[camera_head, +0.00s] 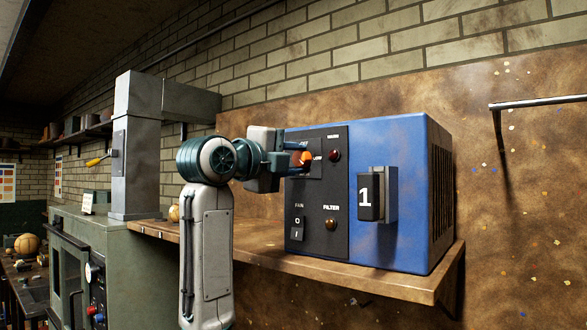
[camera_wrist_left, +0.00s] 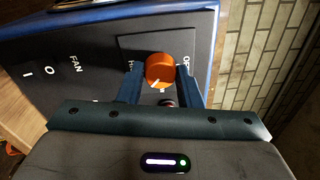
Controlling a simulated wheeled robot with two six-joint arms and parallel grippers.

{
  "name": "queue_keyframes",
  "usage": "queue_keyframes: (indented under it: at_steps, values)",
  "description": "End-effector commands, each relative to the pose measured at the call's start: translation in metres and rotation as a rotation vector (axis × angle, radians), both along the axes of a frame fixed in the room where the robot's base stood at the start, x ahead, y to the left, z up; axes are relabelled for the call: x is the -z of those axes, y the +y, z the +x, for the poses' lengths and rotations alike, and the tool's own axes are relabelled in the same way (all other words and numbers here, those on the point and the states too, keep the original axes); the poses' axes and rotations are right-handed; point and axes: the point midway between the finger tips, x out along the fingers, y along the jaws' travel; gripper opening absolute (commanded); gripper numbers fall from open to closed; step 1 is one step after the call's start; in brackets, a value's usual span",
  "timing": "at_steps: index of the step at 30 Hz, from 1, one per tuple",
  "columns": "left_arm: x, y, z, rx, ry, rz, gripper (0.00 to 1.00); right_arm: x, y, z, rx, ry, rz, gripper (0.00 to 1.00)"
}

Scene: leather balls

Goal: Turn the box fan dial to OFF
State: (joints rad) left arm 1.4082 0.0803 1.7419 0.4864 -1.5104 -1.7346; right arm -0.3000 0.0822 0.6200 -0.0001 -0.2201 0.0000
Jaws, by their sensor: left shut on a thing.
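The blue box fan unit (camera_head: 400,150) stands on a wooden shelf, with a black control panel (camera_head: 335,200) on its front. An orange dial (camera_head: 305,158) is at the panel's upper left and shows large in the left wrist view (camera_wrist_left: 159,68). My left gripper (camera_head: 301,154) is shut on the dial, one finger on each side of it (camera_wrist_left: 161,76). A white mark shows on the dial's lower part in the wrist view; I cannot tell which label it points to. The printed labels around the dial are partly hidden by the fingers. My right gripper is not in view.
The panel also has a red lamp (camera_head: 334,155), an amber lamp (camera_head: 330,224) and a FAN rocker switch (camera_head: 297,228). A switch marked 1 (camera_head: 370,197) juts from the box's right part. A grey cabinet (camera_head: 95,245) with a duct stands left.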

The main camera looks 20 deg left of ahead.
Motion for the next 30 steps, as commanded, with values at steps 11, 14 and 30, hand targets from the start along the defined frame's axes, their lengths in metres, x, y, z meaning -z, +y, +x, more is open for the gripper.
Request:
queue_keyframes:
  at_steps: [11,14,30]
  values:
    - [0.003,0.000,-0.001,-0.001,0.121,-0.335,0.09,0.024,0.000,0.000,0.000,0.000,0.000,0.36]
    - [0.004,-0.001,0.000,-0.001,0.154,-0.425,0.09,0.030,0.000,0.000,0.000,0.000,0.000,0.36]
    - [0.005,-0.003,-0.001,-0.001,0.331,-0.906,0.09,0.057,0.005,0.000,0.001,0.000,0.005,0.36]
